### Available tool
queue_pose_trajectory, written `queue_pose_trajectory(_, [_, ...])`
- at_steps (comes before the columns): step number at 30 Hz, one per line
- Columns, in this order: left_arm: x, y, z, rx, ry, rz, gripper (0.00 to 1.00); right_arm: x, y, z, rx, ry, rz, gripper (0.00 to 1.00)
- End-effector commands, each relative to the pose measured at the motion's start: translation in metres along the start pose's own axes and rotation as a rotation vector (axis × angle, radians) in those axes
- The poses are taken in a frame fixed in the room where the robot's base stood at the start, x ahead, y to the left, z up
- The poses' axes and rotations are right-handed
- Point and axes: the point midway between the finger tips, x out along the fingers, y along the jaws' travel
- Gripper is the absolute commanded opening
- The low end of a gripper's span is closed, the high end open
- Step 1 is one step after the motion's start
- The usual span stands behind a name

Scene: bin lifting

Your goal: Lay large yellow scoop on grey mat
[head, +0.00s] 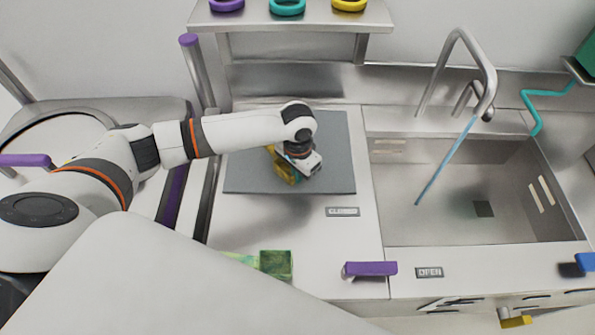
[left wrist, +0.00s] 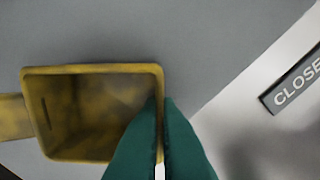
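The yellow scoop (head: 283,172) shows in part beside my left gripper (head: 303,165), over the grey mat (head: 335,140). In the left wrist view the scoop (left wrist: 92,70) is an open box with its handle pointing left. The green fingers of my left gripper (left wrist: 164,108) are close together, one on each side of the scoop's right wall, pinching it. Grey mat (left wrist: 190,30) lies behind the scoop; I cannot tell whether the scoop touches it. My right gripper is not in view.
A sink (head: 470,225) with a tap (head: 480,60) is on the right. A shelf (head: 300,22) with purple, teal and yellow rings stands behind the mat. A purple handle (head: 370,269) juts from the front edge.

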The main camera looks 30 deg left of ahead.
Motion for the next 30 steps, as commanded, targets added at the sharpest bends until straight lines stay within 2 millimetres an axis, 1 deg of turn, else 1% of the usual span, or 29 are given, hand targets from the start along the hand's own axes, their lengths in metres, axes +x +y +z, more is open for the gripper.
queue_pose_trajectory(7, [0.003,0.000,0.000,0.000,0.000,0.000,0.00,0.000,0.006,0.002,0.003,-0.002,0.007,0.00])
queue_pose_trajectory(9, [0.002,0.000,0.000,0.000,0.000,0.000,0.15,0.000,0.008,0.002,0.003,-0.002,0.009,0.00])
queue_pose_trajectory(11, [0.002,0.000,0.000,0.000,0.000,0.000,0.24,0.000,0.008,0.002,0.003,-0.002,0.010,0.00])
queue_pose_trajectory(20, [0.001,0.000,0.000,0.000,0.000,0.000,0.25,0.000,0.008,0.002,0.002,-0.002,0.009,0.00])
queue_pose_trajectory(23, [-0.005,0.000,0.001,0.000,-0.002,-0.001,0.25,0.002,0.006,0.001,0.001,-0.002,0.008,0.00])
queue_pose_trajectory(25, [-0.014,0.000,0.001,0.001,-0.003,-0.001,0.25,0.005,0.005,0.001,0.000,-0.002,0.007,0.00])
queue_pose_trajectory(29, [-0.040,0.000,0.001,0.002,-0.005,-0.001,0.25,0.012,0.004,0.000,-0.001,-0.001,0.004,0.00])
queue_pose_trajectory(30, [-0.049,0.000,0.001,0.001,-0.006,0.001,0.25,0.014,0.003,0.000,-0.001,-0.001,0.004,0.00])
